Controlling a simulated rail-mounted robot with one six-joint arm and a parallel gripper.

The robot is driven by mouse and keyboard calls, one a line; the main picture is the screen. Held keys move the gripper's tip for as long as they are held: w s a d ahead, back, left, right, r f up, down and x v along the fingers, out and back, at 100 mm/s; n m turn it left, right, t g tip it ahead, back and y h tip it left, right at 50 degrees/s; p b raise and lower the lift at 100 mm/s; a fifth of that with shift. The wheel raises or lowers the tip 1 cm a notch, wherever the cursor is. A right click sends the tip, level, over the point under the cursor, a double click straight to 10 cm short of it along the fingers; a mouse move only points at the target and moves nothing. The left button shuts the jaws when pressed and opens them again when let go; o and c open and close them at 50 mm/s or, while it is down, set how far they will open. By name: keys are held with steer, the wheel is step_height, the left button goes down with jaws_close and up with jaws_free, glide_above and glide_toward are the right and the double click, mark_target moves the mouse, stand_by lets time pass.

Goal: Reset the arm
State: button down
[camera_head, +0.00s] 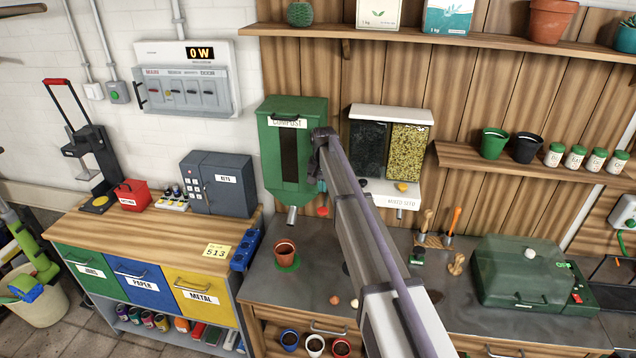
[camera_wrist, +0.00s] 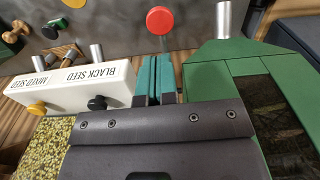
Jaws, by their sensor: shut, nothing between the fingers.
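My arm reaches up across the middle of the head view. My gripper (camera_head: 321,185) hangs between the green compost dispenser (camera_head: 270,160) and the seed dispenser (camera_head: 385,190). In the wrist view, the teal fingers of my gripper (camera_wrist: 156,75) are together with nothing between them. The compost dispenser (camera_wrist: 215,62) is on the right there, and the white seed panel (camera_wrist: 80,88), marked black seed and mixed seed, is on the left. A red button (camera_wrist: 160,20) shows beyond the fingertips. My arm hides part of the bench and the seed dispenser.
A terracotta pot (camera_head: 285,250) stands on a green pad under the compost spout. A clear-lidded green box (camera_head: 525,275) sits at the bench's right. Small hand tools (camera_head: 440,235) stand at the back. A shelf with pots (camera_head: 495,145) is on the right wall.

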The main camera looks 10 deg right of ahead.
steer(key=s+f+n+b, duration=0.1)
steer(key=s+f+b, duration=0.4)
steer(key=s, duration=0.8)
steer(key=s+f+n+b, duration=0.1)
steer(key=s+f+b, duration=0.5)
steer(key=s, duration=0.8)
steer(key=s+f+n+b, duration=0.1)
steer(key=s+f+b, duration=0.5)
steer(key=s, duration=0.8)
steer(key=shift+n, duration=0.4)
steer(key=shift+f, duration=0.1)
